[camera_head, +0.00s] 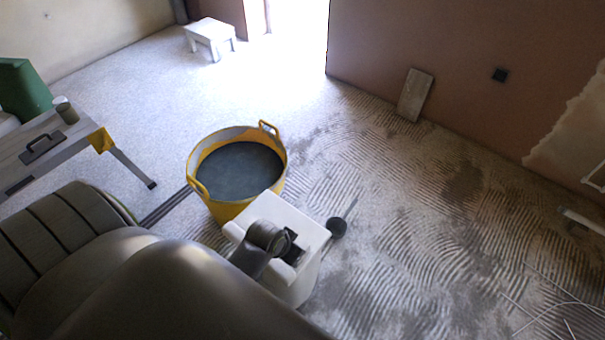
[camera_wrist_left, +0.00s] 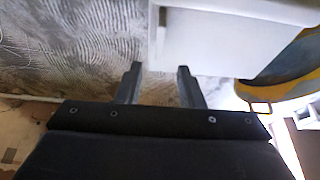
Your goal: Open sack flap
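I cannot make out a sack or its flap for certain in either view. My left arm comes in from the lower left of the head view, and its dark gripper (camera_head: 290,246) is over a white box-like object (camera_head: 313,270). In the left wrist view the two fingers (camera_wrist_left: 159,70) are apart with nothing between them. The white object (camera_wrist_left: 210,45) fills the upper middle of that view, beyond the fingertips. I cannot tell whether the fingers touch it. My right gripper is not in view.
A yellow two-handled tub (camera_head: 236,207) of dark grey material stands beside the white object. A workbench (camera_head: 45,155) with a trowel stands left, a white stool (camera_head: 210,38) at the back. The ridged floor right is mostly clear.

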